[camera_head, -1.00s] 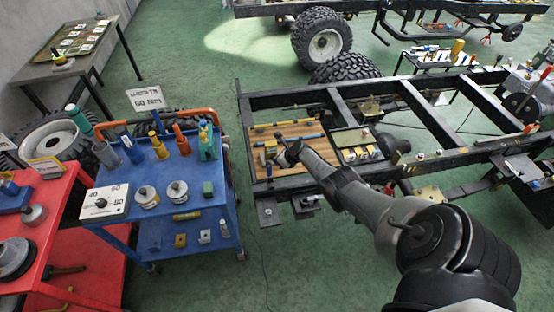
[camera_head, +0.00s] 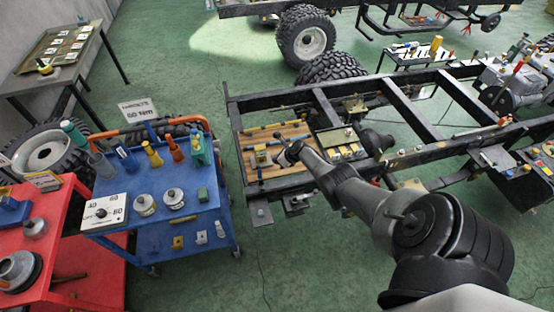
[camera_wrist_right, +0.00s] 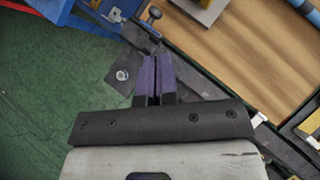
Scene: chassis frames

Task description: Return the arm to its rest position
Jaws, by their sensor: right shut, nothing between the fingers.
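My right arm reaches in from the lower right in the head view. Its gripper (camera_head: 283,153) is over the wooden board (camera_head: 293,171) on the chassis frame. In the right wrist view its two purple fingers (camera_wrist_right: 154,60) are together with nothing between them. Below them are a dark bracket plate with a bolt (camera_wrist_right: 122,75) and the black frame rail (camera_wrist_right: 204,78). The fingers appear apart from the board; their exact height is unclear. My left gripper does not show in either view.
The black chassis frame (camera_head: 410,108) fills the middle and right. A blue cart (camera_head: 118,228) with tools and a red cart (camera_head: 62,218) stand left. Green floor (camera_head: 330,270) is open in front.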

